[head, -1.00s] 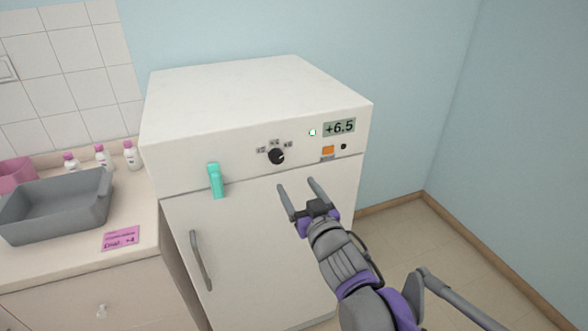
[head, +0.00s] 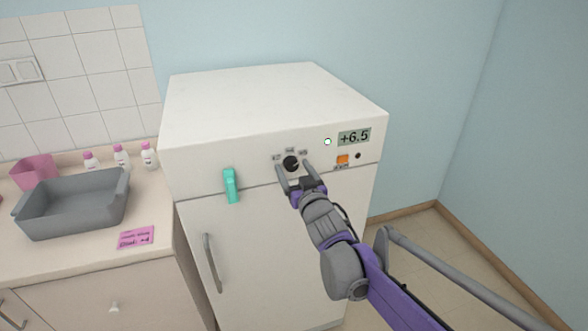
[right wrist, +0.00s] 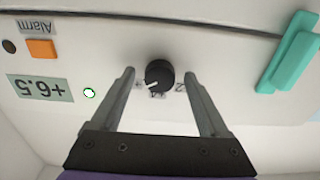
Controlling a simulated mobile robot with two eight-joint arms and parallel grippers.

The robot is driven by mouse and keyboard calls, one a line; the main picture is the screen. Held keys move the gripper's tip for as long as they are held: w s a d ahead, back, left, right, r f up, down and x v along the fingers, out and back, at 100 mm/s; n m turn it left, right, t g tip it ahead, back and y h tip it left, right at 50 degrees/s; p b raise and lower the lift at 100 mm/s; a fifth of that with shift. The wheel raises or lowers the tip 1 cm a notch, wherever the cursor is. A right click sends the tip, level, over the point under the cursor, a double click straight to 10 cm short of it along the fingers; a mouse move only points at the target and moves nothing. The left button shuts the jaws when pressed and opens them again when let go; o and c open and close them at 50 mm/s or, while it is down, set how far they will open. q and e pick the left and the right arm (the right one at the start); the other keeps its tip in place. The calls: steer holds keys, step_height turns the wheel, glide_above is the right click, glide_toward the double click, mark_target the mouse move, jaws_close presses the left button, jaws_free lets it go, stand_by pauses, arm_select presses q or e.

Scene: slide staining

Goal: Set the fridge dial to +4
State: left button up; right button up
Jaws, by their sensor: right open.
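The white fridge (head: 270,105) stands against the wall. Its black dial (head: 291,163) is on the upper front panel, with small labels around it; the dial also shows in the right wrist view (right wrist: 159,75), with a white pointer mark. The display (head: 354,136) reads +6.5. My right gripper (head: 293,169) is at the dial; in the right wrist view its open fingers (right wrist: 158,78) lie on either side of the dial, with a gap visible on each side. The dial's exact setting is too small to read. My left gripper is not in view.
A teal clip-like handle (head: 231,186) is left of the dial. An orange alarm button (head: 342,159) is to its right. A counter at left holds a grey tub (head: 75,215), a pink container (head: 35,172), several bottles and a pink note (head: 136,237).

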jaws_close()
stand_by(0.4)
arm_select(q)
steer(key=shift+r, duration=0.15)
arm_select(e)
steer(key=shift+n, duration=0.4)
steer(key=n+p, duration=0.2)
steer(key=n, duration=0.3)
steer(key=shift+r+n, duration=0.1)
steer(key=shift+n, duration=0.2)
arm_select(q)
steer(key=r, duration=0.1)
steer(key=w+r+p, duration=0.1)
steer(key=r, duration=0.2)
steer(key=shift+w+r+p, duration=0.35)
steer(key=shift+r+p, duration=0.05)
arm_select(e)
steer(key=n, duration=0.5)
steer(key=shift+d, duration=0.1)
steer(key=shift+n, duration=0.3)
jaws_free()
